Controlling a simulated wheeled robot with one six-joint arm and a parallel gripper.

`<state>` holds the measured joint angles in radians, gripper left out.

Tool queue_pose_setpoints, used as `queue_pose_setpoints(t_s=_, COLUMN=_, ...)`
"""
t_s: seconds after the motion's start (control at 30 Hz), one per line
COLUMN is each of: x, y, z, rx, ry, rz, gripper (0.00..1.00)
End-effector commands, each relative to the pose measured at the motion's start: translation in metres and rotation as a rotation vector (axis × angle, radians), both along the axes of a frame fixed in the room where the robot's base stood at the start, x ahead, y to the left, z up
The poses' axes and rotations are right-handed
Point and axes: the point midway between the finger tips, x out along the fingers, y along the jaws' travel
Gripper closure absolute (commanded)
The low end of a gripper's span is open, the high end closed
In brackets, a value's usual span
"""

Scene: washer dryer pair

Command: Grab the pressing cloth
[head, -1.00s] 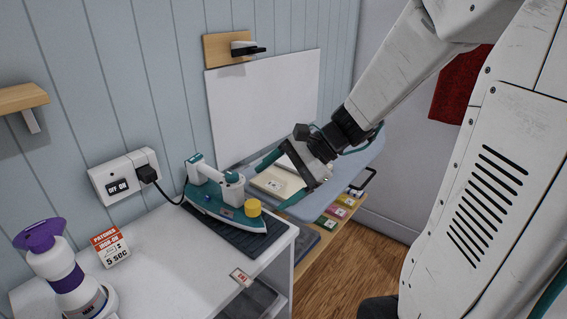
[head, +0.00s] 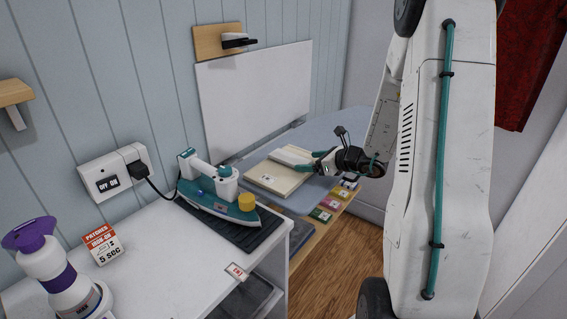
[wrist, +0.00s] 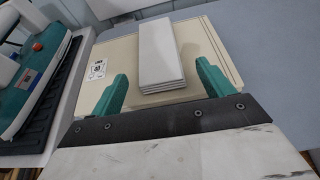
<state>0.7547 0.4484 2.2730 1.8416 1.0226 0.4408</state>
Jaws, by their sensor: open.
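The pressing cloth appears to be the folded white cloth (head: 290,156), several layers thick, lying on a cream pad (head: 262,184) with a small label. In the wrist view the cloth (wrist: 157,45) lies flat on the cream pad (wrist: 115,50). My gripper (head: 308,161) is at the right end of the cloth in the head view. In the wrist view its teal fingers (wrist: 162,72) are spread, one on each side of the cloth's near end. They look apart from the cloth; their exact height above the pad is hard to tell.
A teal iron (head: 218,190) rests on a dark ribbed mat (head: 240,232) on the white counter, left of the cloth. The iron (wrist: 32,75) is also close by in the wrist view. Coloured patches (head: 330,203) lie in a row on a wooden shelf. A blue-grey board (head: 355,122) extends behind.

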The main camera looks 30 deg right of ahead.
Motion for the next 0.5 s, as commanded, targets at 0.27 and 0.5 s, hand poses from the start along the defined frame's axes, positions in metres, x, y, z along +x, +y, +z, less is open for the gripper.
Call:
queue_pose_setpoints(t_s=0.27, x=0.029, y=0.013, z=-0.010, rx=-0.001, ry=0.000, rz=0.005, gripper=0.20)
queue_pose_setpoints(t_s=0.5, x=0.030, y=0.014, z=-0.010, rx=-0.002, ry=-0.001, rz=0.006, gripper=0.26)
